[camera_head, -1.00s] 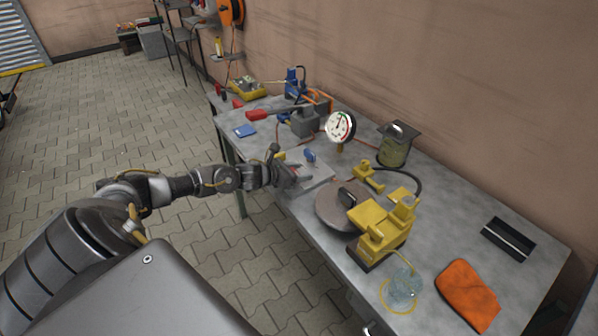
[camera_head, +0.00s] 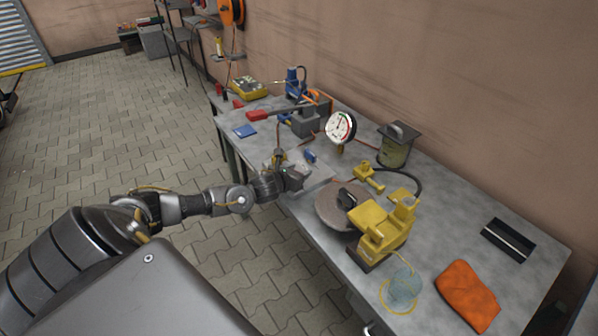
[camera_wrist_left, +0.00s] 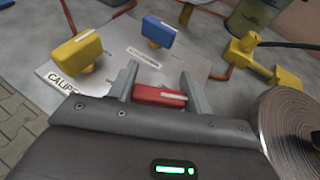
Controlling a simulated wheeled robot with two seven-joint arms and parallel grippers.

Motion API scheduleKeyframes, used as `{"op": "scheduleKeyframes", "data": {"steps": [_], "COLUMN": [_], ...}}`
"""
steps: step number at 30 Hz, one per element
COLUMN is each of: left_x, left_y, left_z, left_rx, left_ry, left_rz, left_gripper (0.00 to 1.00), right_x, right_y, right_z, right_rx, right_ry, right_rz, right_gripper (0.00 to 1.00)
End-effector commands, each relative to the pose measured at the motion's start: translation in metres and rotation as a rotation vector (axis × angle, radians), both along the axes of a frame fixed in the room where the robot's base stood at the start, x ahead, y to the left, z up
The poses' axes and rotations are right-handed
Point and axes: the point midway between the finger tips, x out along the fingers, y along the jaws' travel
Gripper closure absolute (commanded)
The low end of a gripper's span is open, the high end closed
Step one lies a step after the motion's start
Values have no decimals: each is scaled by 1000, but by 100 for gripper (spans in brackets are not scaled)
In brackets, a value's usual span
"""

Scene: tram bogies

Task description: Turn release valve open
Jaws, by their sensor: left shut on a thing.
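A pale labelled plate (camera_head: 318,184) lies on the grey workbench and carries coloured valve handles. In the left wrist view a red handle (camera_wrist_left: 158,97) sits between the two fingers of my left gripper (camera_wrist_left: 158,84), which is shut on it. In the head view my left gripper (camera_head: 292,172) is over the plate and hides the red handle. A yellow handle (camera_wrist_left: 76,51) and a blue handle (camera_wrist_left: 158,31) stand beyond it, apart from the fingers. One label begins "CALIPER"; the red handle's label is hidden. My right gripper is not in view.
A round dial gauge (camera_head: 340,127) stands behind the plate. A grey disc (camera_head: 332,208) and a yellow caliper unit (camera_head: 385,229) lie to the right, close to my gripper. A pump with a red-ended lever (camera_head: 257,115) is at the back left. An orange cloth (camera_head: 467,293) lies at the front right.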

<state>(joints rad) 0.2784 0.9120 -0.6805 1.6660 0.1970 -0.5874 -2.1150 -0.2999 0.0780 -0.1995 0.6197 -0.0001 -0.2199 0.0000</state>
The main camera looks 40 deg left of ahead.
Motion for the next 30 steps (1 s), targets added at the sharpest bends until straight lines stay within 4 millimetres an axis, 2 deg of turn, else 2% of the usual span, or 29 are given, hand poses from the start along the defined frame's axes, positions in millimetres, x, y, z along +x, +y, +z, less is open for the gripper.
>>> {"op": "scheduleKeyframes", "data": {"steps": [8, 14, 22, 25, 30], "left_x": [0, -1, -4, -5, -7], "left_y": [1, 4, 7, 7, 9], "left_z": [2, 9, 11, 9, 4], "left_rx": [-5, -1, 3, 1, 1], "left_ry": [0, 4, 5, 3, 2], "left_rz": [261, 451, 700, 782, 890], "left_gripper": [74, 74, 74, 74, 74], "right_x": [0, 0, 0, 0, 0], "right_y": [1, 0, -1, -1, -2], "right_z": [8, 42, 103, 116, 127], "right_rx": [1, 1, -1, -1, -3], "right_ry": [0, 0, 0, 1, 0], "right_rz": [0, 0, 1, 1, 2], "right_gripper": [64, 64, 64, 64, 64]}}
